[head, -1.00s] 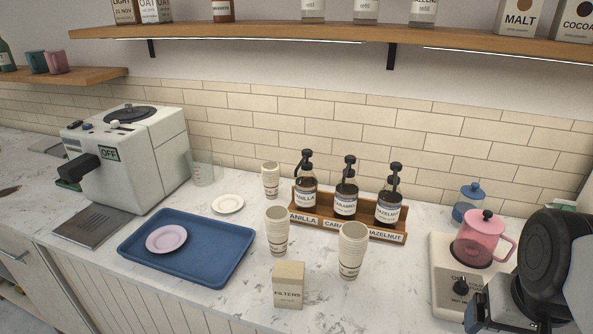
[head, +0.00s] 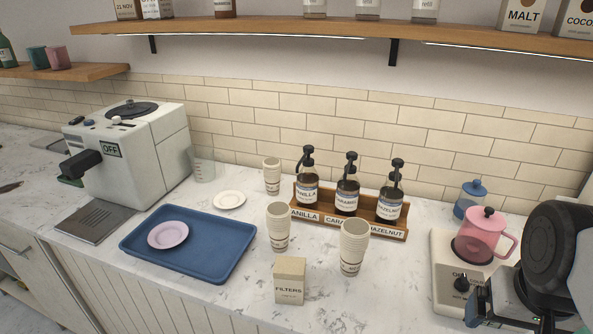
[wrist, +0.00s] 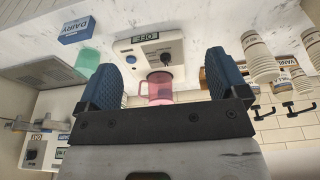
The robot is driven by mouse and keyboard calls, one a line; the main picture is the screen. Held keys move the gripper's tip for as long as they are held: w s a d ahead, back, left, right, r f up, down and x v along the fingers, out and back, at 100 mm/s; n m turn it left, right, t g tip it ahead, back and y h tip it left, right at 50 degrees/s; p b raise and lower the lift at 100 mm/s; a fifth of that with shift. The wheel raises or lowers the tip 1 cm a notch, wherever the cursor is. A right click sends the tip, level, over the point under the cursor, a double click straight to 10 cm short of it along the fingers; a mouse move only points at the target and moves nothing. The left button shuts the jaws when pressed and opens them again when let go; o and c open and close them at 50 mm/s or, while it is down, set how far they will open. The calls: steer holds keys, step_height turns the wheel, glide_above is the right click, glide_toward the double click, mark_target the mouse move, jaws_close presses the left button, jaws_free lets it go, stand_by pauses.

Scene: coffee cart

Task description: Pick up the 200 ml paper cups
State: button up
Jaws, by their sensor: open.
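Three stacks of white paper cups stand upright on the marble counter in the head view: a small one (head: 272,176) at the back, a middle one (head: 279,228), and a larger one (head: 353,248) at front right. I cannot read their volume labels, so I cannot tell which are 200 ml. Cup stacks also show at the right of the wrist view (wrist: 258,57). My gripper (wrist: 160,88) is open and empty, its two blue fingers apart. In the head view my arm is at the lower right, away from the cups.
A syrup rack (head: 376,225) stands behind the larger stack, and a filters box (head: 290,281) in front. A blue tray (head: 200,260) with a pink plate (head: 168,235) lies left. A pink pitcher (head: 481,235) sits on the white appliance (head: 447,262) beside my arm.

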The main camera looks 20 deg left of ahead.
steer(key=w+a+r+n+h, duration=0.1)
steer(key=w+r+n+h, duration=0.1)
steer(key=w+r+n, duration=0.45)
steer(key=w+a+r+n+t+h, duration=0.15)
steer(key=w+a+n, duration=0.3)
steer(key=w, duration=0.55)
steer(key=w+a+r+n+t+h, duration=0.1)
steer(key=w+a+r+n+t, duration=0.2)
steer(key=w+a, duration=0.5)
steer(key=n+t+y, duration=0.6)
steer(key=n, duration=1.7)
glide_above(268, 171)
steer(key=s, duration=0.5)
step_height(268, 171, down, 7)
step_height(268, 171, down, 15)
steer(key=shift+w+d+f, duration=0.15)
steer(key=shift+f, duration=0.2)
